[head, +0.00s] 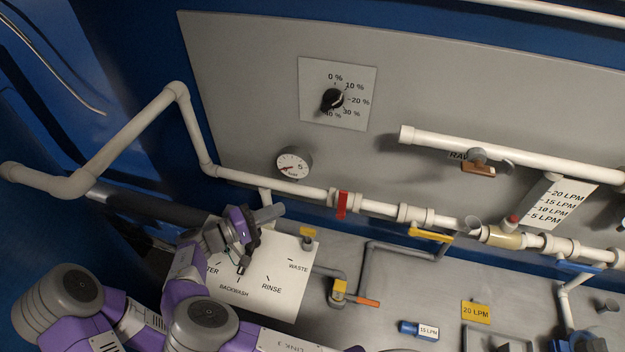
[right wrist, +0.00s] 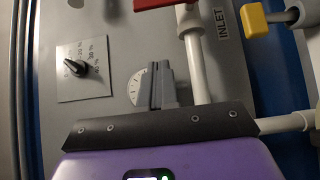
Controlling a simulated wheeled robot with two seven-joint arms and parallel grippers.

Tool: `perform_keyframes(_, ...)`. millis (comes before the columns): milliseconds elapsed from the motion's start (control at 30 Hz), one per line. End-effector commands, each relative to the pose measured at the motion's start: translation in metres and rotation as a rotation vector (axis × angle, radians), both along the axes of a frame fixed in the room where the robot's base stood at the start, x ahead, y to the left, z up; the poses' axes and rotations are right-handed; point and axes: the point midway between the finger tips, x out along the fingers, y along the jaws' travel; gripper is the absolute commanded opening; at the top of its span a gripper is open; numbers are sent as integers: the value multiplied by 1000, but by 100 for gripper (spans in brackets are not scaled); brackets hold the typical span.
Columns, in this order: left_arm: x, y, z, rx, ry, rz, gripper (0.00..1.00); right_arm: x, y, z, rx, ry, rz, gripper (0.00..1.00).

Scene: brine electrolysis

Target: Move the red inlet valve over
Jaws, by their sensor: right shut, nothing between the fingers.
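The red inlet valve handle (head: 342,205) sits on the white pipe right of the pressure gauge and lies across the pipe. In the right wrist view, part of a red handle (right wrist: 153,4) shows at the top edge, beside the INLET label. My right gripper (head: 271,212) is left of and a little below the red handle, apart from it. Its grey fingers (right wrist: 161,86) are shut with nothing between them. They show in front of the gauge in the right wrist view. My left gripper is not in view.
The gauge (head: 294,164) is on the panel above my gripper. A labelled multiport plate (head: 270,272) lies below it. A yellow handle (head: 308,232) is near its right side. A black percent knob (head: 332,100) is higher up. White pipes (head: 383,208) run across to the right.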

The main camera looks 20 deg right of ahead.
Motion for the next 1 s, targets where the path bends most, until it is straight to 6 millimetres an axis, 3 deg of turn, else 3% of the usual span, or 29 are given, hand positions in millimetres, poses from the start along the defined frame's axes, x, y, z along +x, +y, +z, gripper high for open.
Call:
perform_keyframes(167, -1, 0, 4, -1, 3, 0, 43, 2, -19, 1, 0, 2, -3, 0)
perform_keyframes(567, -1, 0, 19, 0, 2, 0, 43, 13, -103, 1, 0, 3, -4, 0)
perform_keyframes(767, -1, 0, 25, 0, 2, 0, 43, -4, -121, 1, 0, 3, -1, 0)
perform_keyframes(1000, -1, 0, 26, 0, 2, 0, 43, -10, -130, 0, 2, 0, 1, 0)
